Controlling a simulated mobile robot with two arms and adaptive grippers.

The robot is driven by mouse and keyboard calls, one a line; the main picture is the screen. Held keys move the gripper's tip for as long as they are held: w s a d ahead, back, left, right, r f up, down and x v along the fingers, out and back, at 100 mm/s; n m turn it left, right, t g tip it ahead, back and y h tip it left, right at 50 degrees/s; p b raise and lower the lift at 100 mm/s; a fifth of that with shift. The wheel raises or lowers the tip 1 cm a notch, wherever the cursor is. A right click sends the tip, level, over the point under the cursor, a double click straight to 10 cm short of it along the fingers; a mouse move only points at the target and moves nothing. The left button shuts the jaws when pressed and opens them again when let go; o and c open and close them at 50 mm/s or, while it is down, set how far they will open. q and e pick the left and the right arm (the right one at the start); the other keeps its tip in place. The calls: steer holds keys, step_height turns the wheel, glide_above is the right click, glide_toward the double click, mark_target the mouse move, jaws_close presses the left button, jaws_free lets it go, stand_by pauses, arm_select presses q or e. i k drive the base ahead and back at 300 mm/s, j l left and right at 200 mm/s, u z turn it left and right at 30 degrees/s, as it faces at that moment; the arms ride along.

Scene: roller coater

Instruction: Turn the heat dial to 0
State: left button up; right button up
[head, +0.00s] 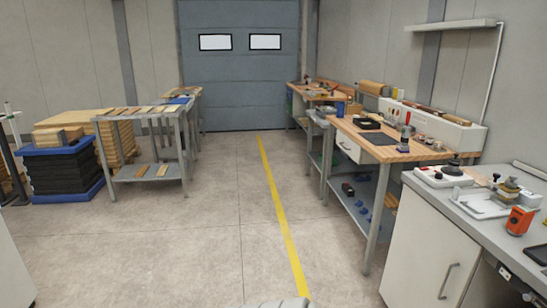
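I cannot make out a heat dial clearly in the head view. A low white device (432,180) with a small red spot and a black-knobbed part on top sits on the grey counter at the right. An orange box-shaped device (521,220) stands nearer on the same counter; its markings are too small to read. Neither of my grippers is in view.
The grey counter (485,218) has a white cabinet (425,245) below. Beyond it stand cluttered wooden-topped workbenches (425,150). At the left are a metal table (120,176) and stacked boards (115,140). The floor (200,235) with a yellow line (280,212) is clear.

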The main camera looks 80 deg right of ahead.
mark_target(439, 175)
steer(key=z, duration=3.9)
steer(key=i+j, duration=0.1)
steer(key=i, duration=0.2)
steer(key=i+j, duration=0.15)
steer(key=i, duration=0.1)
